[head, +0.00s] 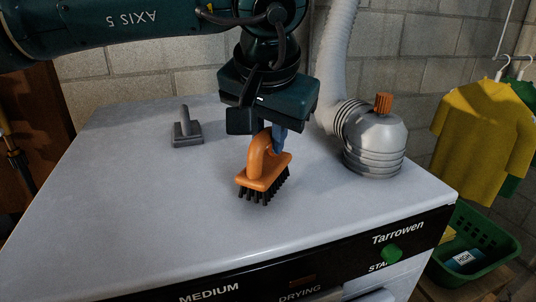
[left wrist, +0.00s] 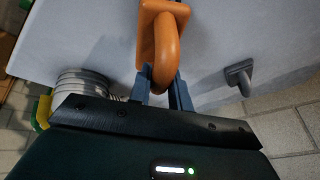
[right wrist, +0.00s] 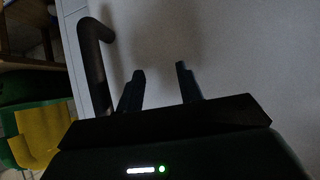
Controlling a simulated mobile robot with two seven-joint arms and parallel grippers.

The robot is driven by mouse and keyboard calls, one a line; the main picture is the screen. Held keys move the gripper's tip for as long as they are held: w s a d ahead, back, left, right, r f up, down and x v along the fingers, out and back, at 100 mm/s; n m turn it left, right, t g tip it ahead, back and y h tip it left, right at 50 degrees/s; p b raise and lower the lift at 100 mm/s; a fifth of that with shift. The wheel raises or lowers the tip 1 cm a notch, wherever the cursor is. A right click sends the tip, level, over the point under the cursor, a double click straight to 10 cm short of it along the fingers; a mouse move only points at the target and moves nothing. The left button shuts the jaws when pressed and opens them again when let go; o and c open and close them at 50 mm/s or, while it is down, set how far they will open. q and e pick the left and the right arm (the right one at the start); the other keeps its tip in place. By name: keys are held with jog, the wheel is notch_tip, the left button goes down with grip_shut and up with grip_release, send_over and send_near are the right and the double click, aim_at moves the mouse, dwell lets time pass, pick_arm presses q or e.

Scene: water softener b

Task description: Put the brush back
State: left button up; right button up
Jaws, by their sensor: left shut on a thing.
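The orange brush (head: 262,172) with black bristles is upright, bristles down, over the middle of the machine's pale top. My left gripper (head: 276,140) is shut on its looped handle from above. The left wrist view also shows the orange brush (left wrist: 163,40) between the fingers. I cannot tell whether the bristles touch the top. A small grey stand (head: 187,132) with a flat base and an upright peg is on the top, behind and left of the brush. My right gripper (right wrist: 160,72) has its fingers apart and empty, in front of a pale surface.
A grey ribbed canister (head: 375,145) with an orange knob and a grey hose stands at the back right of the machine top (head: 130,215). A block wall is behind. A green basket (head: 480,245) is at the right. The top's left and front are clear.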

pick_arm(q)
jog(key=shift+f, duration=0.7)
jog(key=shift+r, duration=0.1)
pick_arm(e)
jog(key=shift+a, duration=0.4)
pick_arm(q)
jog(key=o, duration=0.9)
pick_arm(e)
jog(key=shift+d, duration=0.1)
jog(key=shift+w, duration=0.1)
